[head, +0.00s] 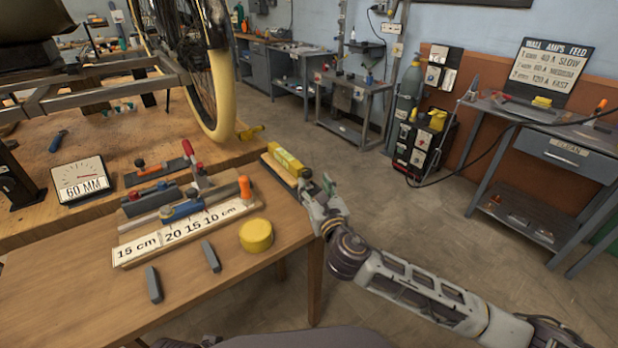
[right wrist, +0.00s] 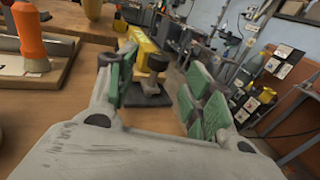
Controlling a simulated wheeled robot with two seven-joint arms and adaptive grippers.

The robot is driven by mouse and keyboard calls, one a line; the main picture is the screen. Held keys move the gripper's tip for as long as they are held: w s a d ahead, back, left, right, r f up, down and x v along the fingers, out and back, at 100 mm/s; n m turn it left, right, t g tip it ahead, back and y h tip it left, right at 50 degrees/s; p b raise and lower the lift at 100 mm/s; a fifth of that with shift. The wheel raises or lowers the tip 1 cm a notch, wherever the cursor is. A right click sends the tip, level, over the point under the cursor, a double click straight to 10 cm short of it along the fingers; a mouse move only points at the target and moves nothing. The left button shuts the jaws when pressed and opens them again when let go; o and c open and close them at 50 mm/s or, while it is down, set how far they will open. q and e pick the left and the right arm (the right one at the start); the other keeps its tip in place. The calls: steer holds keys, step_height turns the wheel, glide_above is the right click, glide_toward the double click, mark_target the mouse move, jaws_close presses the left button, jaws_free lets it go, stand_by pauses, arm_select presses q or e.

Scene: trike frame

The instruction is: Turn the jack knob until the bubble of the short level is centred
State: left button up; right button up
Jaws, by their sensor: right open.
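The short level is a yellow bar (head: 287,160) on the right edge of the wooden bench, beside the trike frame. In the right wrist view the yellow level (right wrist: 147,47) shows from its end. Its bubble is too small to make out. The dark round jack knob (right wrist: 157,62) stands at its near end above a black base (right wrist: 150,93). My right gripper (head: 316,190) is at the bench's right edge, close to the level. Its green-padded fingers (right wrist: 160,80) are open and empty, with the knob ahead between them. My left gripper is not in view.
A labelled rule board (head: 128,252) with an orange-handled tool (head: 245,188) and a yellow round tin (head: 256,235) lie left of the gripper. A 60 MM dial card (head: 82,181) stands farther left. The trike's wheel (head: 222,95) rises behind. Open floor lies right.

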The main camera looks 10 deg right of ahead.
mark_target(309, 174)
steer(key=w, duration=0.2)
steer(key=w+b, duration=0.1)
steer(key=w, duration=0.1)
steer(key=shift+a, duration=0.35)
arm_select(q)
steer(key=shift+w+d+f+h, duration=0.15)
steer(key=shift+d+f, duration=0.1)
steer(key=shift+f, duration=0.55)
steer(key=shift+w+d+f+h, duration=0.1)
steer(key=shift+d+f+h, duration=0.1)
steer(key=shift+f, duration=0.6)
arm_select(e)
steer(key=shift+w+a, duration=0.2)
steer(key=shift+w, duration=0.75)
steer(key=c, duration=1)
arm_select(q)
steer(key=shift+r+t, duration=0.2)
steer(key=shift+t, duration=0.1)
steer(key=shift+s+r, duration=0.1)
